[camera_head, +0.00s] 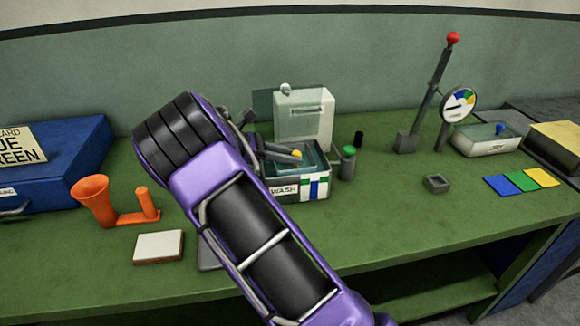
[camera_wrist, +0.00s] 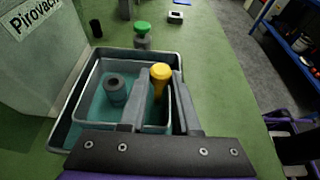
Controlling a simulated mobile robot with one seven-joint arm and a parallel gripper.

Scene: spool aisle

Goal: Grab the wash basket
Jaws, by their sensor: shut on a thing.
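The wash basket (camera_wrist: 82,95) is a grey open basket sitting inside a larger grey tub (camera_wrist: 66,108) with teal inside. In the head view the tub carries a WASH label (camera_head: 284,190). A yellow-topped piece (camera_wrist: 160,82) and a dark grey ring-shaped piece (camera_wrist: 115,90) are in the basket. My gripper (camera_wrist: 163,88) reaches down over the basket's right side, its fingers on either side of the basket's right wall and shut on it. In the head view my gripper (camera_head: 279,154) is partly hidden by my arm.
A pale box (camera_wrist: 35,65) stands close to the tub's left side. A green-topped bottle (camera_head: 348,160) stands just beyond the tub. Green bench is clear right of the tub.

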